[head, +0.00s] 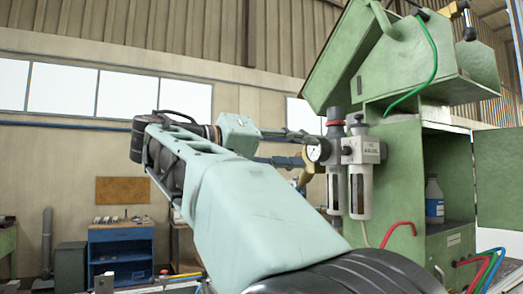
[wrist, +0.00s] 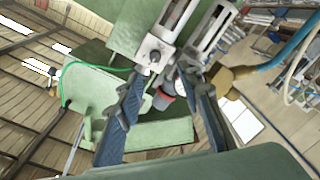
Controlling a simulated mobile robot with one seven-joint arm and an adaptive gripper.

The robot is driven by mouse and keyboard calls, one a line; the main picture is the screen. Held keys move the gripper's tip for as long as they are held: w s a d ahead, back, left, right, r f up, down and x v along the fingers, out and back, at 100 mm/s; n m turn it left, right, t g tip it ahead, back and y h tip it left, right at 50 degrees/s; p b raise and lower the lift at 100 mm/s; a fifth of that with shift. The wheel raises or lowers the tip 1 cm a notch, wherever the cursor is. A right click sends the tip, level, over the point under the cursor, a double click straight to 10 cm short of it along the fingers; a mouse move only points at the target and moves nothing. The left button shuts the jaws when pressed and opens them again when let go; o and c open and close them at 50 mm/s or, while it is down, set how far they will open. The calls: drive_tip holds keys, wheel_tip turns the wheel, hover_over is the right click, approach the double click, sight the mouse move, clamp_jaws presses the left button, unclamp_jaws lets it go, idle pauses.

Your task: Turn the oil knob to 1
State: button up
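The filter and oiler unit (head: 356,150) is mounted on the left side of the green machine, with two clear bowls below grey heads. A small knob (head: 355,118) tops the right-hand head; I take it for the oil knob, and its scale is too small to read. A dark knob with a red ring (head: 335,118) tops the left-hand head and also shows between my fingers in the wrist view (wrist: 163,98). My gripper (head: 286,148) is open, with its fingers toward the unit. In the wrist view my gripper (wrist: 170,78) straddles the unit's upper part; contact cannot be told.
A round gauge (head: 318,150) and a brass fitting (head: 312,170) sit close to my fingertips. The green machine (head: 398,175) stands right of the unit, with a bottle (head: 434,198) inside. A green hose (head: 428,68) hangs above. A blue cabinet (head: 121,250) stands far left.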

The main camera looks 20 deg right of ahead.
sight(343, 151)
drive_tip(key=d, duration=0.3)
drive_tip(key=d+p, duration=0.1)
drive_tip(key=d, duration=0.6)
drive_tip(key=shift+w+d+r, duration=0.3)
drive_tip(key=shift+w+d, duration=0.1)
drive_tip(key=shift+c, duration=0.4)
clamp_jaws()
